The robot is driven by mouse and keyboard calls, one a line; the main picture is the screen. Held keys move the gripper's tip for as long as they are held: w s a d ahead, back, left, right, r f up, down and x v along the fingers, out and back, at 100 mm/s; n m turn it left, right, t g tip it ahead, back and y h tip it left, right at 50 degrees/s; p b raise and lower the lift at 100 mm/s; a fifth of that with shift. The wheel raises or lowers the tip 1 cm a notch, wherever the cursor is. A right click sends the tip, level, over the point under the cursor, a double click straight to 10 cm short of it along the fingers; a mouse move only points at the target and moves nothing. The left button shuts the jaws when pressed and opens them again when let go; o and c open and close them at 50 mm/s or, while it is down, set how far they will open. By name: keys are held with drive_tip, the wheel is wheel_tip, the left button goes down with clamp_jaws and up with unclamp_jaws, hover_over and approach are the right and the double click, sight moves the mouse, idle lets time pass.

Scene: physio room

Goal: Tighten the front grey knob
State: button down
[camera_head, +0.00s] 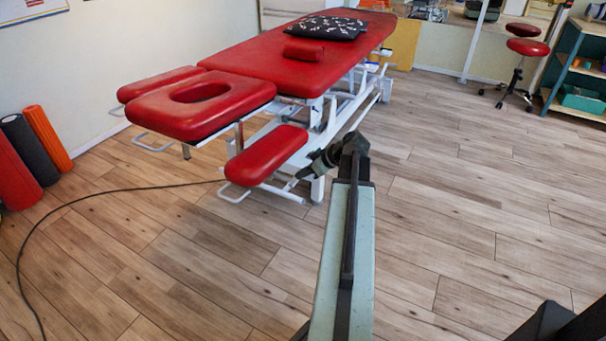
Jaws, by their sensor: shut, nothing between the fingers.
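The red treatment table (262,58) stands on a white metal frame. Its head end has a face-hole section (178,122) and low armrests, one of them the near armrest (262,158). My arm reaches forward from the bottom of the view and bends left at its far end. My gripper (298,180) is small and dark there, shut and empty, beside the right end of the near armrest and in front of the white frame. I cannot pick out the front grey knob; it may be hidden behind my wrist or too small to tell. Whether my gripper touches anything is unclear.
A black cable (42,228) curves over the wooden floor to the table. Foam rollers (46,138) stand by the left wall. A red stool (526,48) and a shelf (578,62) are at the back right. The floor right of my arm is clear.

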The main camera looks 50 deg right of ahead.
drive_tip(key=shift+s+f+b, duration=0.1)
drive_tip(key=shift+f+b, duration=0.25)
drive_tip(key=shift+b, duration=0.2)
drive_tip(key=shift+a+r+p, duration=0.2)
drive_tip(key=shift+a+p, duration=0.2)
drive_tip(key=shift+a, duration=0.3)
drive_tip(key=w+r+p+v, duration=0.1)
drive_tip(key=p+v, duration=1)
drive_tip(key=v, duration=0.2)
drive_tip(key=shift+w+r, duration=0.35)
drive_tip(key=shift+r, duration=0.1)
